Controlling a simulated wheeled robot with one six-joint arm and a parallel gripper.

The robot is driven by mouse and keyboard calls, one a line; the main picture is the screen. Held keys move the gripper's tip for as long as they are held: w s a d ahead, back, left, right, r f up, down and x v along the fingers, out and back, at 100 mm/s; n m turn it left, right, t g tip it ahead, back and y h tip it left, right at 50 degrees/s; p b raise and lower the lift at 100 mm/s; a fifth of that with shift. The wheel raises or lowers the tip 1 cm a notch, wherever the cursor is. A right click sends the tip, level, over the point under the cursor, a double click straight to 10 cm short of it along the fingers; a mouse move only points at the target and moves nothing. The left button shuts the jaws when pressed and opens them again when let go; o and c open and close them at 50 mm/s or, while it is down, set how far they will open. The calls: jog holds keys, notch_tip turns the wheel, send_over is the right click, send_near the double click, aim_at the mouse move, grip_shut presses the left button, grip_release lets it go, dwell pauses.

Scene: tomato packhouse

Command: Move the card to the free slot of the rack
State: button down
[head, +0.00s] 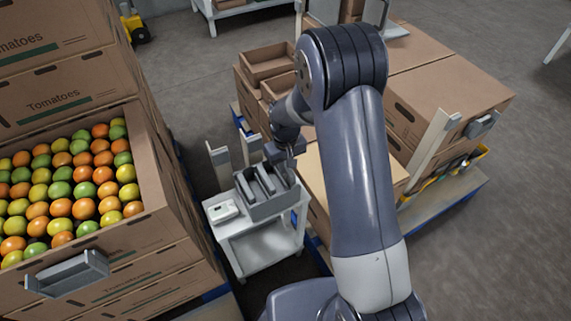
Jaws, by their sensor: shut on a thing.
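The grey rack (272,207) stands on a small white table (236,246), with upright dividers and slots between them. My gripper (289,160) points down at the right end of the rack, close above or just inside it. Its jaws are shut on a thin thing, apparently the card, which is too small and too covered by the gripper and rack to make out. I cannot tell whether the card touches the rack, or which slot is free.
A small white device (223,211) lies left of the rack. A carton of tomatoes (150,208) stands close on the left. Stacked cardboard boxes (440,90) stand behind and right of my arm. Pale posts (219,168) rise behind the table. Open floor lies at far right.

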jog(key=shift+f, duration=0.25)
jog(key=shift+f+b, duration=0.6)
jog(key=c, duration=1.3)
grip_release()
jog(key=shift+r, duration=0.1)
jog(key=shift+r+p, duration=2.8)
jog(key=shift+r, duration=1.15)
